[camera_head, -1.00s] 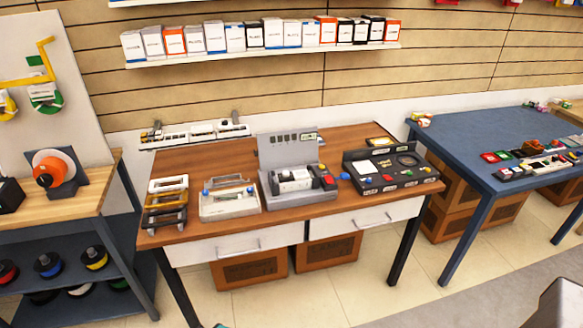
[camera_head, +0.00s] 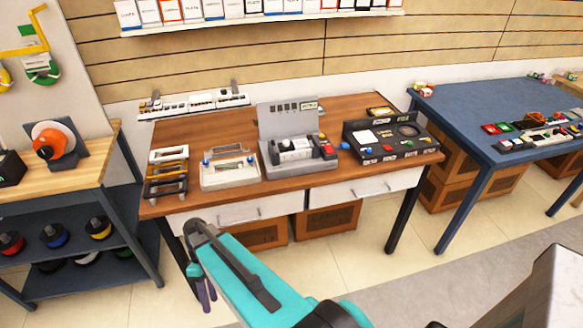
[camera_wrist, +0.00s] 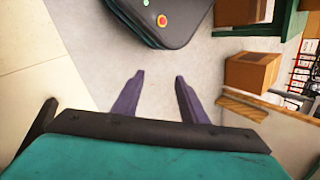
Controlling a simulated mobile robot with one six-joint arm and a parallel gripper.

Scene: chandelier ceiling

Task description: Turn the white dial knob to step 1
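I cannot make out for sure which part is the white dial knob. A grey device (camera_head: 283,170) with an upright back plate stands mid-table and carries a white, roughly cylindrical part (camera_head: 295,149). To its right is a black control panel (camera_head: 398,150) with small coloured buttons and a white square. My gripper (camera_head: 207,304) hangs in front of the table, below the drawers and away from the devices. In the wrist view my gripper (camera_wrist: 159,76) shows two purple fingers apart with nothing between them. The table's devices are not in the wrist view.
The wooden table (camera_head: 225,124) also holds a cream fixture (camera_head: 228,178) and a rack of handles (camera_head: 167,182) at left. A blue table (camera_head: 470,110) stands right and a shelving bench (camera_head: 80,190) left. Floor in front is open.

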